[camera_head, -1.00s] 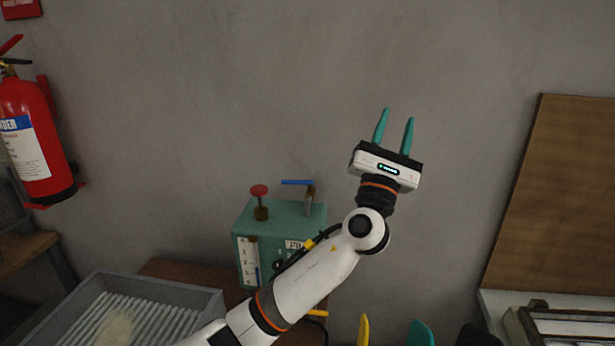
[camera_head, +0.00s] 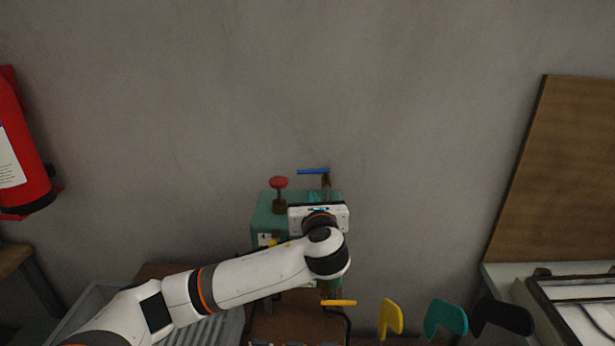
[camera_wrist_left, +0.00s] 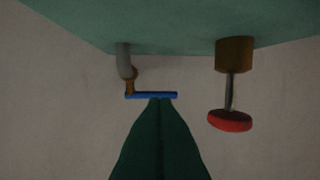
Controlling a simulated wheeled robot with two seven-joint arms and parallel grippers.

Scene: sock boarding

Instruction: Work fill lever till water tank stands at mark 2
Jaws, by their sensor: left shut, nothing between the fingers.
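The green water tank (camera_head: 265,215) stands against the wall, largely hidden behind my left arm. The blue fill lever (camera_head: 313,171) lies sideways above the tank's top, on a pipe; it also shows in the left wrist view (camera_wrist_left: 150,95). A red round knob (camera_head: 278,182) stands left of it on a brown base. My left gripper (camera_head: 317,198) is shut and empty, in front of the tank and below the lever. In the wrist view its fingertips (camera_wrist_left: 160,100) meet the lever's edge; I cannot tell whether they touch. The tank's numbered gauge is mostly covered by my arm. My right gripper is out of view.
A red fire extinguisher (camera_head: 20,150) hangs at the left. A grey ribbed tray (camera_head: 215,328) lies below my arm. Yellow (camera_head: 391,318), teal (camera_head: 446,317) and black (camera_head: 502,318) flat shapes stand at lower right. A brown board (camera_head: 560,170) leans at right. The wall above is clear.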

